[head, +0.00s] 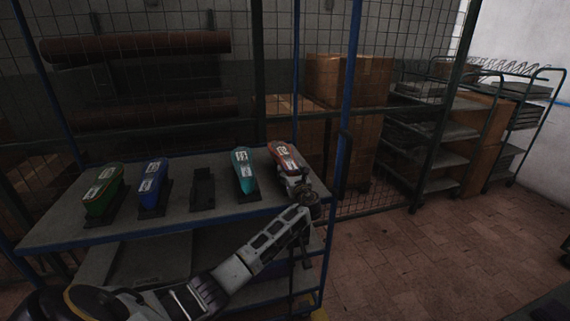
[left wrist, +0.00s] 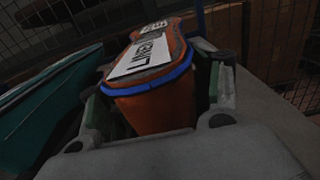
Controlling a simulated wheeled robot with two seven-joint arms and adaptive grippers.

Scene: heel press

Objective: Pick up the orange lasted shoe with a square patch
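The orange lasted shoe (head: 281,153) stands at the right end of the cart's top shelf, with a white label on its upper face. In the left wrist view the orange shoe (left wrist: 160,105) fills the middle, with a blue band and printed lettering on the label. My left gripper (head: 292,182) is at the near end of this shoe. In the left wrist view its fingers (left wrist: 158,100) stand on either side of the shoe, with a dark gap visible on the right side. Contact on the left is unclear. My right gripper is out of view.
A teal shoe (head: 244,171) stands close to the left of the orange one. Further left are an empty dark holder (head: 203,188), a blue shoe (head: 152,184) and a green shoe (head: 103,191).

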